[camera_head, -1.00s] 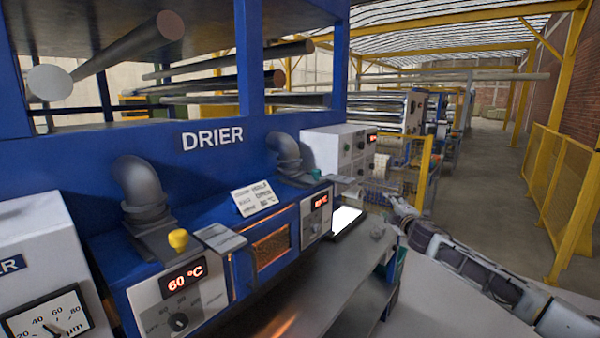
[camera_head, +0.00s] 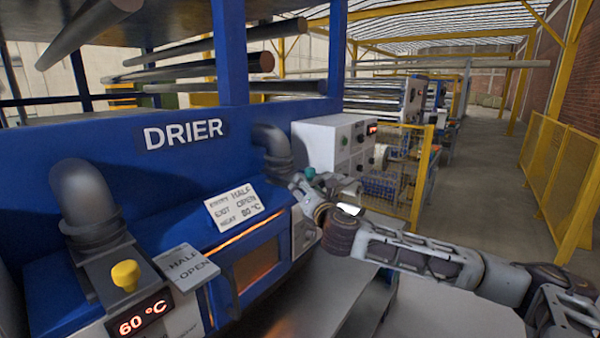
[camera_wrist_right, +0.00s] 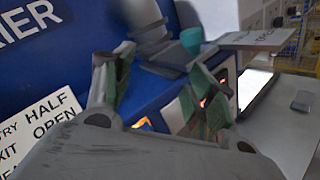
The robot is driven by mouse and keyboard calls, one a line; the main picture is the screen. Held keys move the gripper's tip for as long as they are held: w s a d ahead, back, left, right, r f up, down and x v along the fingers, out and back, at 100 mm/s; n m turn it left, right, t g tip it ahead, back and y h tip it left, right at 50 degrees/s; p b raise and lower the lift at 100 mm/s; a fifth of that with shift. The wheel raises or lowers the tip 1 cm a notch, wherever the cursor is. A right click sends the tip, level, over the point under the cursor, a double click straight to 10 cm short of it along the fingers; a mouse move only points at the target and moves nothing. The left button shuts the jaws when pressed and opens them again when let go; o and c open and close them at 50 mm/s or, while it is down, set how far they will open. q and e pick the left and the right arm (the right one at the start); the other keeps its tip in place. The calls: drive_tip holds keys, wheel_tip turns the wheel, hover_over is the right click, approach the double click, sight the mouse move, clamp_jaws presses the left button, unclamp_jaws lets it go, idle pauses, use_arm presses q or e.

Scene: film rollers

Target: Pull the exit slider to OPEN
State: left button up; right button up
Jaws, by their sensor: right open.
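A teal knob (camera_head: 309,172) sits at the right end of the blue drier, below a grey elbow pipe. In the right wrist view the teal knob (camera_wrist_right: 192,40) stands just beyond the fingertips, beside a plate with lettering. My right gripper (camera_head: 312,186) is at the drier's right end, close to the knob. In the wrist view my right gripper (camera_wrist_right: 163,78) is open, with green pads apart and nothing between them. I cannot tell whether it touches the knob. My left gripper is not in view.
A sign (camera_head: 236,204) reads entry HALF, exit OPEN, heat 80 °C. A yellow knob (camera_head: 125,275) stands by a HALF/OPEN plate (camera_head: 188,267) at the left; a display (camera_head: 145,314) shows 60 °C. A white control box (camera_head: 335,145) stands behind my right gripper. A bright tablet (camera_wrist_right: 256,92) lies nearby.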

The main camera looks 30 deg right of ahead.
sight(311, 175)
drive_tip(key=d+n+h, duration=0.1)
drive_tip(key=n, duration=0.1)
drive_tip(key=s+d+n+g+h, duration=0.1)
drive_tip(key=d+n+h, duration=0.1)
drive_tip(key=n, duration=0.1)
drive_tip(key=shift+s+d+f, duration=0.1)
drive_tip(key=shift+s+d, duration=0.05)
idle(0.6)
drive_tip(key=shift+p+x, duration=1.25)
drive_tip(key=shift+x, duration=5.65)
drive_tip(key=shift+c, duration=0.5)
clamp_jaws()
